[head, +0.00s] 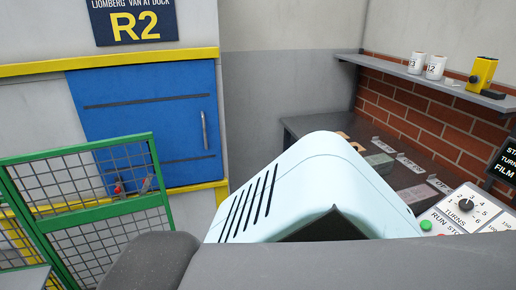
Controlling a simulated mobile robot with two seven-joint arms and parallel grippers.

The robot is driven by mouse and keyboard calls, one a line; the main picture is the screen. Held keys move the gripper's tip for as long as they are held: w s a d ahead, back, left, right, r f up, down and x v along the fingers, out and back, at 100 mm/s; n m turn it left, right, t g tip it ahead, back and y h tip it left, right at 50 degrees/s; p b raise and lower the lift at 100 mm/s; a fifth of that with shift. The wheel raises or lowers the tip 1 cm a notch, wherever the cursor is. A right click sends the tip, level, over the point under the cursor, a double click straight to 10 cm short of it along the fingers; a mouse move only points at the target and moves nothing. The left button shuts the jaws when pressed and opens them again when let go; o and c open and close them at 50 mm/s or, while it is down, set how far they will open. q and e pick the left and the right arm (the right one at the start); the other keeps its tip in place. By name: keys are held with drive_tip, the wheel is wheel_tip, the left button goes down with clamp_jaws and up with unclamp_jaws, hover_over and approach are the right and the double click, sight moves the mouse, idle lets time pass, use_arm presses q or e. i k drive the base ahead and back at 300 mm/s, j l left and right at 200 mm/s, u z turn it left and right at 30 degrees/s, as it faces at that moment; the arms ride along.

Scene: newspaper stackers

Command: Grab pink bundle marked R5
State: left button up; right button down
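No pink bundle marked R5 can be made out in the head view. On the dark bench (317,125) at the right, a grey-green block (378,161) and small tan pieces are partly visible, with several small label cards along the back. Large dark grey shapes, which look like my own arm, fill the bottom and hide what lies below. Neither gripper shows.
A pale blue slotted housing (300,170) blocks the middle. A control panel (462,212) with a dial stands at right. A green mesh gate (90,205) is at left before a blue door (150,115) under an R2 sign (134,22). A shelf (430,84) holds two white mugs.

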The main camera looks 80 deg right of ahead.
sight(420, 198)
drive_tip(key=z, duration=3.85)
drive_tip(key=i+j+z, duration=1)
drive_tip(key=k, duration=0.1)
